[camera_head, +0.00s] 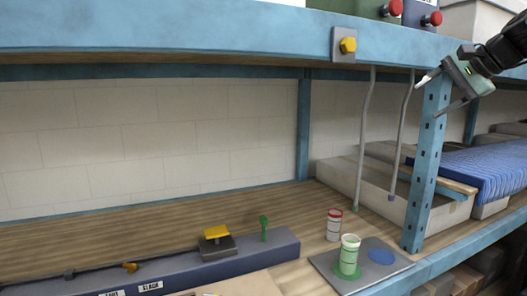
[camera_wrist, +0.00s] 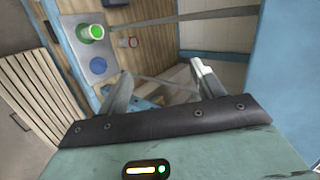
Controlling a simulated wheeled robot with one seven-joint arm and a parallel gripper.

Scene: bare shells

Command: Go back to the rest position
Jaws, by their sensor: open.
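My gripper (camera_head: 436,93) is raised at the upper right in the head view, in front of the blue shelf post. Its two fingers are spread apart with nothing between them. In the wrist view my gripper (camera_wrist: 158,88) also shows open and empty, its fingers pointing towards the shelf. No object is in its grasp.
The blue post (camera_head: 424,165) stands close behind my gripper. A grey plate (camera_head: 385,266) holds a green-and-white cup (camera_head: 348,257) and a blue disc (camera_head: 381,256). A red-lidded can (camera_head: 334,224) stands behind. Two grey hoses (camera_head: 365,130) hang down.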

